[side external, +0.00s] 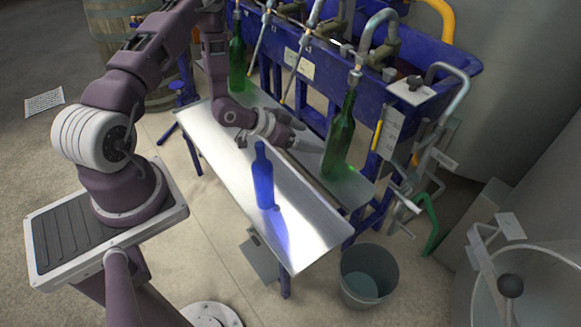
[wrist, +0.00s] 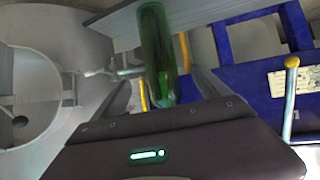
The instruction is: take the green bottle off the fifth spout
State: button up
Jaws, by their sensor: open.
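A green bottle (side external: 340,138) stands upright on the filler's metal ledge, its neck up at the rightmost spout (side external: 358,72). It also shows in the wrist view (wrist: 156,45), straight ahead of my gripper, its other end hidden behind the gripper body. My gripper (side external: 306,139) is open, just left of the bottle's lower body and pointing at it. In the wrist view the parted fingers (wrist: 162,90) lie to either side of the bottle's line. I cannot tell whether the bottle is between the fingertips or just beyond them.
A second green bottle (side external: 237,62) hangs at a spout farther left. A blue bottle (side external: 263,180) stands on the metal table (side external: 220,160) in front of the ledge. A bucket (side external: 368,276) sits on the floor at the table's right end. The table's left part is clear.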

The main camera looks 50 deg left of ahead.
jog(key=shift+x, duration=6.15)
grip_shut()
jog(key=shift+w, duration=0.1)
